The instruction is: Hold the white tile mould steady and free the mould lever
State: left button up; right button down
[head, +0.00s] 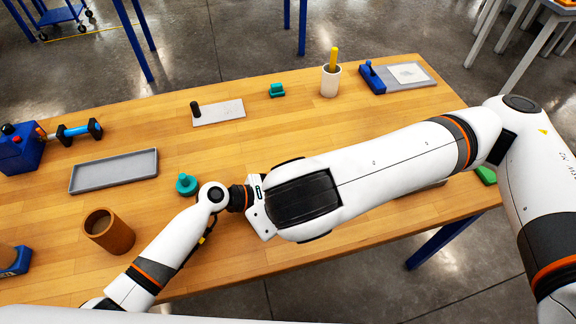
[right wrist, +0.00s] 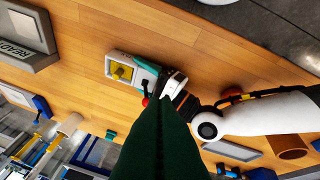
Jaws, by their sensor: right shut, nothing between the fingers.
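The white tile mould (right wrist: 113,61) shows in the right wrist view, with a yellow square block on top and a teal part at its right end. A small red tip (right wrist: 145,101) shows beside it; I cannot tell if it is the lever. My left gripper (right wrist: 173,84) is at the mould's right end; its jaws are too small and partly hidden to tell if they grip. My right gripper (right wrist: 165,102) is shut and empty, its dark green fingers large in front, with the tips near the left gripper in the picture. In the head view my right arm hides the mould and both grippers.
On the wooden table stand a grey tray (head: 72,184), a brown cup (head: 109,236), a teal knob (head: 186,184), a plate with a black peg (head: 222,117), a white cup (head: 330,85) and a blue-grey fixture (head: 420,83).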

jog(key=w+d+f+m+g+y, duration=0.1)
jog(key=w+d+m+g+y, duration=0.55)
jog(key=m, duration=0.95)
jog(key=w+a+f, duration=0.1)
jog(key=a+f, duration=0.1)
jog(key=f, duration=0.1)
jog(key=w+a+f+t+h, duration=0.1)
jog(key=a+f, duration=0.1)
jog(key=f, duration=0.1)
jog(key=w+a+f+h, duration=0.1)
jog(key=w+a+f, duration=0.1)
jog(key=f, duration=0.1)
jog(key=shift+f+t, duration=0.25)
jog(key=shift+f, duration=0.05)
jog(key=shift+w+a, duration=0.2)
